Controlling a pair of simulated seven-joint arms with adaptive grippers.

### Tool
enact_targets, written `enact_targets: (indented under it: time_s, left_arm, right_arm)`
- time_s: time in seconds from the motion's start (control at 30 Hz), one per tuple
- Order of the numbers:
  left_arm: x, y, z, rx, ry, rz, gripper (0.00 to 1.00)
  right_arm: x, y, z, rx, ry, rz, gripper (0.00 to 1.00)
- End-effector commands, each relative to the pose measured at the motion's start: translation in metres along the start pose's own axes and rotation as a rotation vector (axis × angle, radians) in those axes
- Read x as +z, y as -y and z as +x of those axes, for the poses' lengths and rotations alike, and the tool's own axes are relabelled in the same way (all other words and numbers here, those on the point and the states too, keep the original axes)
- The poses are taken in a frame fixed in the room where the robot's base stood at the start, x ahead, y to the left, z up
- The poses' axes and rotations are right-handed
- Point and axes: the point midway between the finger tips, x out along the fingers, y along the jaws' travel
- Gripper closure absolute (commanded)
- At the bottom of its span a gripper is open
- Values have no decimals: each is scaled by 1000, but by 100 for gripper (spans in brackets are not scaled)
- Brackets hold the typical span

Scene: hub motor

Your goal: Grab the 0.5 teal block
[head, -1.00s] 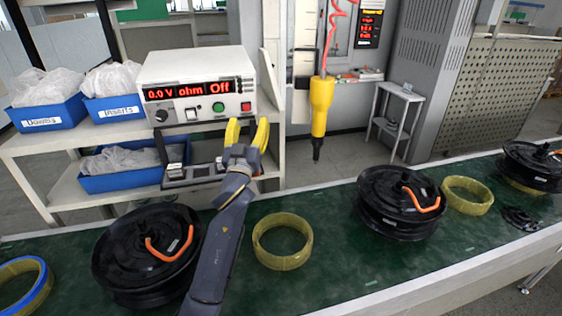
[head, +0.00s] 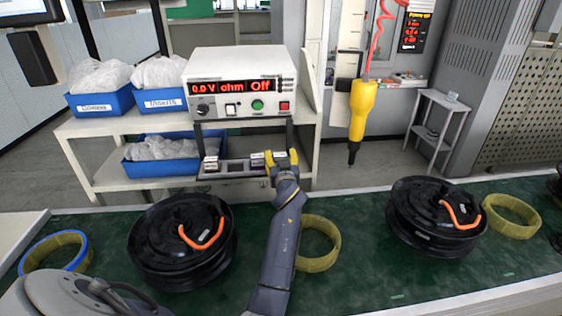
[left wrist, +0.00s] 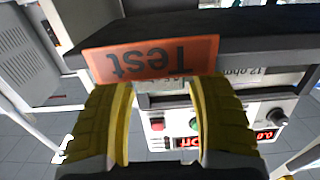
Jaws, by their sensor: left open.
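A rack (head: 236,168) with small silvery blocks (head: 210,164) hangs under the front of the white meter. The blocks are too small to read, and I cannot make out a teal one marked 0.5. My left gripper (head: 282,158), with yellow fingers, is at the right end of the rack and hides part of it. In the left wrist view the left gripper (left wrist: 163,100) is open, with nothing held between its fingers. Beyond the fingers is an orange "Test" label (left wrist: 150,58), upside down, and a pale "12 ohm" label (left wrist: 245,74). My right gripper is not in view.
The meter (head: 243,85) reads 0.0 V, ohm, Off. Blue bins (head: 150,167) stand on shelves to its left. A yellow screwdriver (head: 362,105) hangs to the right. Black hubs (head: 180,243) and yellow rings (head: 318,243) lie on the green conveyor (head: 350,280).

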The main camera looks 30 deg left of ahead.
Motion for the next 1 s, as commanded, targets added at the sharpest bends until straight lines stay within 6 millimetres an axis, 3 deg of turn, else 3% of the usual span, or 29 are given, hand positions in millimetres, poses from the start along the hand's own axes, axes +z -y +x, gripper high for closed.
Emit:
enact_targets:
  time_s: [0.43,0.83,0.9,1.0]
  left_arm:
    - [0,0,7,1,-1,-1,41]
    - [0,0,7,1,-1,-1,88]
    - [-1,0,7,1,-2,-1,94]
    - [-1,0,7,1,-2,-1,94]
  right_arm:
    - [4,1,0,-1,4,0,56]
    - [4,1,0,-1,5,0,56]
    - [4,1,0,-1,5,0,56]
    - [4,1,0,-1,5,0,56]
